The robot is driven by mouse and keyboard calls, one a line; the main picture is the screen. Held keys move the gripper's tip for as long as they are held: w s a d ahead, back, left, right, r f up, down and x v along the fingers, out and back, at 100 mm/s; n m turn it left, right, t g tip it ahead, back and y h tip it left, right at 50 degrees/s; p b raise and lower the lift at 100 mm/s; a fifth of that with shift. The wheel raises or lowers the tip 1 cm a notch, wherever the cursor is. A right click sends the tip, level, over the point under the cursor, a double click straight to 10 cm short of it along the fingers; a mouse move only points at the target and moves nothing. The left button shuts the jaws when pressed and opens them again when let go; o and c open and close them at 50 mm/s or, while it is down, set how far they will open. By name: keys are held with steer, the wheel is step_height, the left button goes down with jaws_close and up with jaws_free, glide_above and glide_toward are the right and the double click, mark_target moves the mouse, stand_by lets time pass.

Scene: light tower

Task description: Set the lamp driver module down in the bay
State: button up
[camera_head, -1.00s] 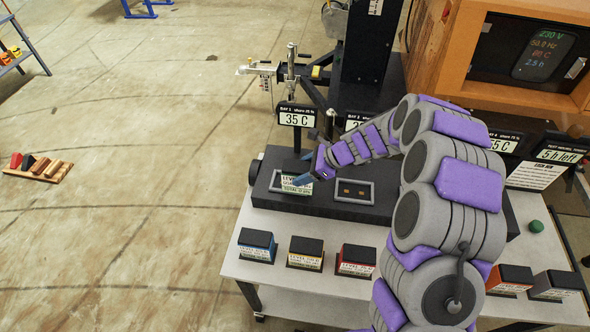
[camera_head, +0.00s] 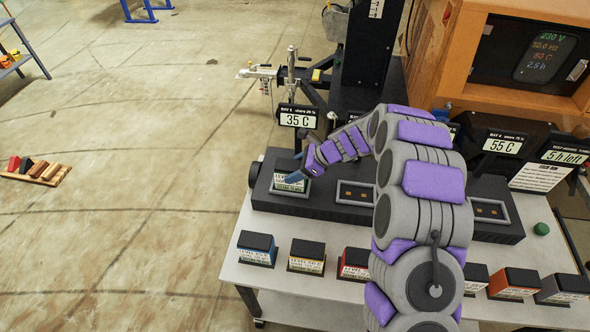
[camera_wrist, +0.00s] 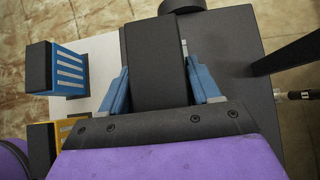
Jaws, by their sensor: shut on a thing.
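The lamp driver module (camera_head: 290,184) has a dark top and a white label with a green band. It is at the leftmost bay (camera_head: 289,193) of the long black housing, under the 35 C sign. It looks level and within the bay's light frame, but I cannot tell whether it rests on the bottom. My gripper (camera_head: 297,178) is shut on it from above. In the wrist view, my blue fingers (camera_wrist: 158,88) lie on either side of the module's black body (camera_wrist: 155,65). The bay floor is hidden.
Blue (camera_head: 256,248), yellow (camera_head: 306,257) and red (camera_head: 354,263) modules stand along the table's front, with orange (camera_head: 512,284) and grey (camera_head: 562,288) ones at right. Another framed bay (camera_head: 354,194) is empty beside the module. The 35 C sign (camera_head: 298,117) rises close behind my gripper.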

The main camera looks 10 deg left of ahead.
steer(key=o, duration=1.2)
steer(key=shift+a, duration=0.3)
steer(key=o, duration=0.3)
steer(key=shift+d, duration=0.3)
steer(key=p+v, duration=0.3)
steer(key=v, duration=0.9)
